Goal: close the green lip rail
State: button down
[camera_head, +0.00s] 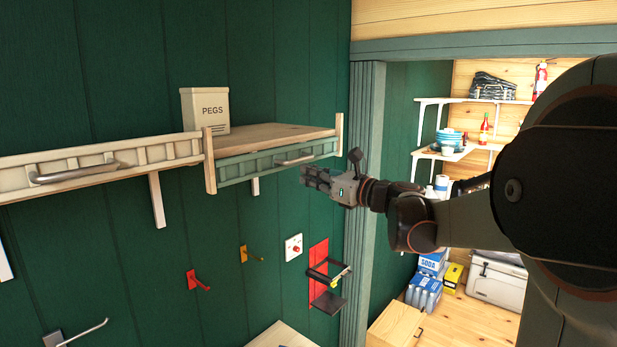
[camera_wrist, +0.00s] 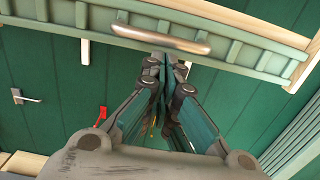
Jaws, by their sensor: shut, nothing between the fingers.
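The green lip rail (camera_head: 262,165) runs along the front of the right-hand wooden shelf (camera_head: 270,138) and has a metal bar handle (camera_head: 295,159). It stands upright between two wooden end posts. In the wrist view the green rail (camera_wrist: 240,50) crosses the top, with its handle (camera_wrist: 160,38) just beyond my fingertips. My gripper (camera_head: 308,178) is shut and empty, a little below and in front of the rail's right part. In the wrist view my gripper (camera_wrist: 168,65) has its fingers together, near the rail's lower edge. I cannot tell whether they touch it.
A cream rail (camera_head: 100,160) with its own handle fronts the shelf at left. A PEGS box (camera_head: 207,111) stands on the shelf near the wall. Hooks, a switch (camera_head: 293,247) and a red-backed bracket (camera_head: 318,275) are on the wall below. A door frame (camera_head: 365,180) rises at right.

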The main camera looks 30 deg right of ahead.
notch_tip(320, 180, up, 7)
jog(key=p, duration=0.3)
jog(key=shift+r, duration=0.2)
